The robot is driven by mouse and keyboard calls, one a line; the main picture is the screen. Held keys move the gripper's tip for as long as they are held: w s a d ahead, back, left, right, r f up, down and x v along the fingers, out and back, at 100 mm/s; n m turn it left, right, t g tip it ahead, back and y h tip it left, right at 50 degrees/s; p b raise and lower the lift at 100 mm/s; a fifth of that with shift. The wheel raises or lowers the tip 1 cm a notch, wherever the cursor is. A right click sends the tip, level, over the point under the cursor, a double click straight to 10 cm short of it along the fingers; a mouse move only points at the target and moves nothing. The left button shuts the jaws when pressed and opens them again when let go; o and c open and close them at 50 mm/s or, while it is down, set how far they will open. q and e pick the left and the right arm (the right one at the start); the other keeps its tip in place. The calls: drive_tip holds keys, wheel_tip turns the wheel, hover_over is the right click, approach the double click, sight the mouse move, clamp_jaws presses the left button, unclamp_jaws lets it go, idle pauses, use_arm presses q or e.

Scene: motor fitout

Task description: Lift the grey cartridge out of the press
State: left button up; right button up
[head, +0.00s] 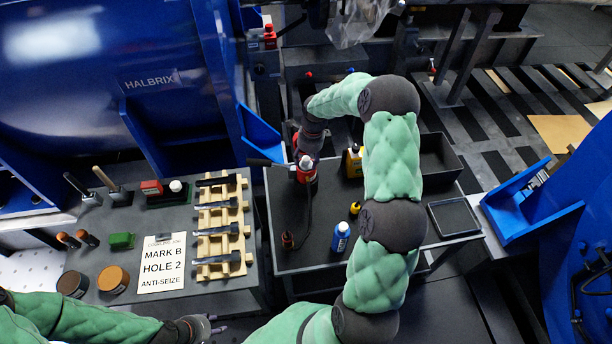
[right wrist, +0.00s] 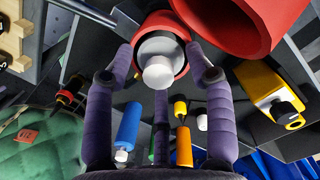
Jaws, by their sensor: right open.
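The grey cartridge (right wrist: 150,46) sits in a red round holder of the press (right wrist: 178,27) in the right wrist view, with its white tip (right wrist: 158,73) facing the camera. In the head view the red press (head: 307,176) stands on the dark middle table with a pale cap showing on top. My right gripper (right wrist: 160,85) has its purple fingers spread around the cartridge, open. Whether any finger touches it I cannot tell. In the head view my right wrist hides most of that gripper. My left gripper (head: 212,330) is at the bottom edge, only partly seen; its finger state is unclear.
A shallow black tray (head: 453,216) is at the right. The left bench holds a sign (head: 162,264) and a wooden rack (head: 218,271) of dark tools.

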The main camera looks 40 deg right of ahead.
drive_tip(key=shift+c, duration=0.2)
clamp_jaws()
drive_tip(key=shift+r, duration=0.1)
